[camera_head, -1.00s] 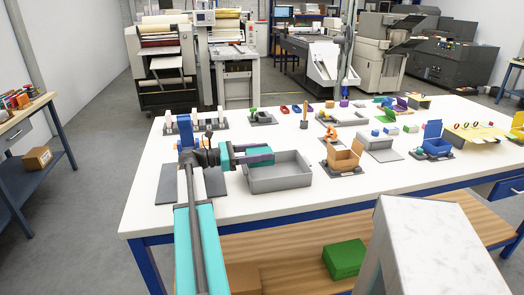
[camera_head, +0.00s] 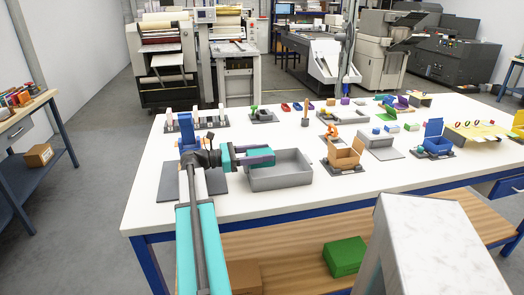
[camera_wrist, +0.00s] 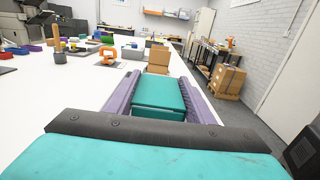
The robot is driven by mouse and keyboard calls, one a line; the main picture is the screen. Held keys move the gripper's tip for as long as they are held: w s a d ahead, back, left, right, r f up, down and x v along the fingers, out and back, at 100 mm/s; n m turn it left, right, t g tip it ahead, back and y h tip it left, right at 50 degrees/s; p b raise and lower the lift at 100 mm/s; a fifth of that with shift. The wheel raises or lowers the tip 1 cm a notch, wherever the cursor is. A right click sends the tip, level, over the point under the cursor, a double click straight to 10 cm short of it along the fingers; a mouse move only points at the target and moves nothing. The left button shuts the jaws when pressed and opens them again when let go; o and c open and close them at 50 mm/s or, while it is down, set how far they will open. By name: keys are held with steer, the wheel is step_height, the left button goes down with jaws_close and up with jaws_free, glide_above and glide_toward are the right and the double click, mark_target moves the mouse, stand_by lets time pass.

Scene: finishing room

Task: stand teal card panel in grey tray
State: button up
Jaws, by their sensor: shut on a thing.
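The teal card panel (camera_wrist: 158,95) shows in the wrist view between the two purple fingers of my gripper (camera_wrist: 162,85). My gripper is shut on it. In the head view my gripper (camera_head: 264,156) reaches rightward, level, over the back left part of the grey tray (camera_head: 282,183). The tray stands open on the white table, and the part of its inside that shows looks empty. The tray cannot be made out in the wrist view.
An orange-brown open box (camera_head: 344,155) stands right of the tray, with a grey block (camera_head: 378,150) beyond it. A dark grey mat (camera_head: 168,185) lies at left. A row of white pegs (camera_head: 196,116) stands behind my arm. The table (camera_head: 230,206) is clear in front of the tray.

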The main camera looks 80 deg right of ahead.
steer(key=o, duration=1)
steer(key=shift+r, duration=0.15)
steer(key=shift+r+b, duration=0.3)
steer(key=shift+r, duration=0.1)
steer(key=b+v, duration=0.1)
steer(key=v, duration=1.1)
steer(key=shift+r, duration=0.1)
steer(key=shift+s+r, duration=0.1)
steer(key=shift+r, duration=0.05)
